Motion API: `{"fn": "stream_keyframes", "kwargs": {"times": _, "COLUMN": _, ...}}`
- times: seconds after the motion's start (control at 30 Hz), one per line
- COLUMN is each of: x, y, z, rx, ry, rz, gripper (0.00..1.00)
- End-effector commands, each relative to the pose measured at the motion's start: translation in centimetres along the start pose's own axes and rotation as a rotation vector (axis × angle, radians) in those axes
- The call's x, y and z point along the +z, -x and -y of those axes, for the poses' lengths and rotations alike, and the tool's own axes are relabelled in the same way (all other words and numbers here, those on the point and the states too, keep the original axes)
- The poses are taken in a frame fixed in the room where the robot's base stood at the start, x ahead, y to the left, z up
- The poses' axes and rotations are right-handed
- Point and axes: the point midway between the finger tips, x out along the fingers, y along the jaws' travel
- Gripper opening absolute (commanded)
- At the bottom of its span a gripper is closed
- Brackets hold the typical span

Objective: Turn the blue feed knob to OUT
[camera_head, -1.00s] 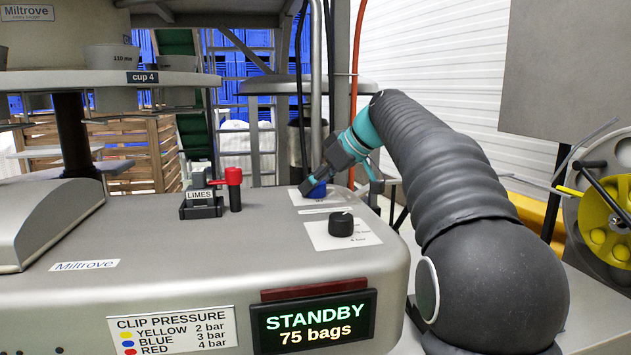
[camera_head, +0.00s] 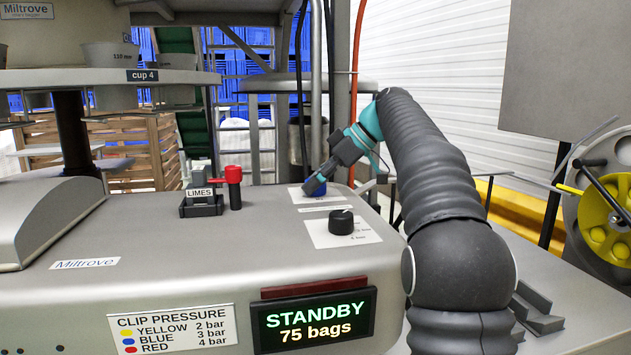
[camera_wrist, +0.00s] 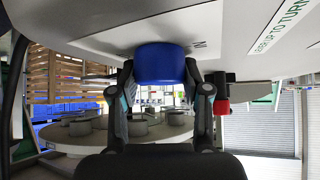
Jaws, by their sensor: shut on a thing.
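The blue feed knob (camera_head: 319,189) sits on a white label plate at the back right of the machine's top. It fills the upper middle of the wrist view (camera_wrist: 160,63), upside down, with only part of its label showing as "IN" or similar. My gripper (camera_head: 314,186) reaches down to the knob from the right. In the wrist view its two fingers (camera_wrist: 162,80) lie on either side of the knob and are shut on it. The knob's pointer mark and the rest of its label are hidden or too small to read.
A black knob (camera_head: 341,222) stands on a plate just in front. A red-topped lever (camera_head: 233,187) and a "LIMES" block (camera_head: 201,199) stand to the left. The display (camera_head: 314,321) reads STANDBY, 75 bags. A post (camera_head: 341,90) rises behind the knob.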

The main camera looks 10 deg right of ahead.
Motion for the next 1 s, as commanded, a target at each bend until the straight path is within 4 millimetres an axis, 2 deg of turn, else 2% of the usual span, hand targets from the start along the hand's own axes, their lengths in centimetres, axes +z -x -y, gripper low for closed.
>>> {"fn": "stream_keyframes", "kwargs": {"times": 0.17, "x": 0.2, "y": -0.2, "z": 0.0, "rx": -0.004, "ry": -0.003, "rz": 0.003, "gripper": 0.13}}
{"fn": "stream_keyframes", "kwargs": {"times": 0.2, "x": 0.2, "y": -0.2, "z": 0.0, "rx": -0.005, "ry": -0.003, "rz": 0.003, "gripper": 0.55}}
{"fn": "stream_keyframes", "kwargs": {"times": 0.27, "x": 0.2, "y": -0.1, "z": 0.0, "rx": -0.004, "ry": -0.003, "rz": 0.003, "gripper": 0.7}}
{"fn": "stream_keyframes", "kwargs": {"times": 0.3, "x": 0.2, "y": -0.1, "z": 0.0, "rx": -0.004, "ry": -0.003, "rz": 0.002, "gripper": 0.73}}
{"fn": "stream_keyframes", "kwargs": {"times": 0.67, "x": 0.1, "y": 0.3, "z": 0.0, "rx": -0.001, "ry": -0.002, "rz": 0.001, "gripper": 0.73}}
{"fn": "stream_keyframes", "kwargs": {"times": 1.0, "x": 0.2, "y": 4.9, "z": -0.1, "rx": 0.002, "ry": -0.001, "rz": 0.001, "gripper": 0.73}}
